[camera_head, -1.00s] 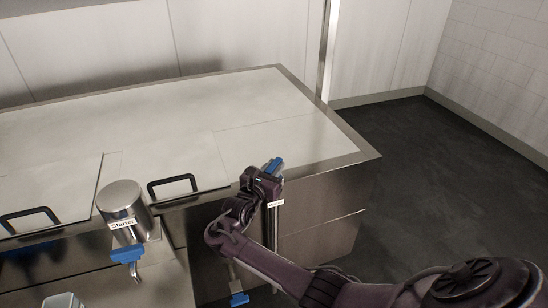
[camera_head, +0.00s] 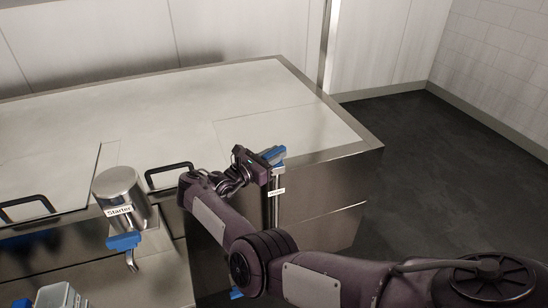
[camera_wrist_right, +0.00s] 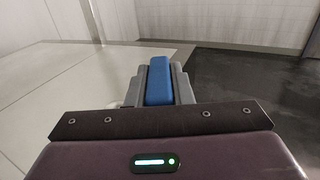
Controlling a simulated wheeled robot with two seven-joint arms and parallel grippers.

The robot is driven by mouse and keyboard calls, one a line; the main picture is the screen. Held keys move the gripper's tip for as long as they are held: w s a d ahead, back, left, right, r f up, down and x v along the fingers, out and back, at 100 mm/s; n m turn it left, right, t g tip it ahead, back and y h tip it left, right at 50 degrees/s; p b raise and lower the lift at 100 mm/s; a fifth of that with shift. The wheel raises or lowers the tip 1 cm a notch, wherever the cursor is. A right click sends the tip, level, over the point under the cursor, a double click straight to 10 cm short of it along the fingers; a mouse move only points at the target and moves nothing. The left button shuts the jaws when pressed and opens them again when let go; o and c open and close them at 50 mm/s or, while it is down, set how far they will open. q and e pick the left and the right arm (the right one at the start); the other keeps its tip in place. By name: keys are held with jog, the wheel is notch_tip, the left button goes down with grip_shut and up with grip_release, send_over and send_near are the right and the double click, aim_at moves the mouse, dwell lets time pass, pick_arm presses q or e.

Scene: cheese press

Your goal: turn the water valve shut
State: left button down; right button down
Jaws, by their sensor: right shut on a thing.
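The water valve's blue handle (camera_head: 275,154) sits on top of a thin upright pipe (camera_head: 276,205) with a small white label, at the front right of the steel cabinet. My right gripper (camera_head: 263,160) is at the handle, reaching it from the left. In the right wrist view the blue handle (camera_wrist_right: 159,82) lies between the two grey fingers of my right gripper (camera_wrist_right: 158,76), which are shut on it. The label's text is too small to read. My left gripper does not show.
A steel can labelled Starter (camera_head: 121,194) with a blue tap (camera_head: 124,241) stands at the front left. Black lid handles (camera_head: 168,174) stick up from the worktop (camera_head: 170,105). A pale blue-grey container (camera_head: 60,296) is at the lower left. Dark floor (camera_head: 440,150) is clear on the right.

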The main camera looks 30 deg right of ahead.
jog(key=shift+w+d+r+g, duration=0.1)
jog(key=shift+r+g, duration=0.15)
jog(key=shift+g, duration=0.05)
dwell(0.4)
jog(key=c, duration=1.6)
grip_release()
jog(key=o, duration=0.3)
jog(key=shift+d+f, duration=0.1)
jog(key=shift+f, duration=0.05)
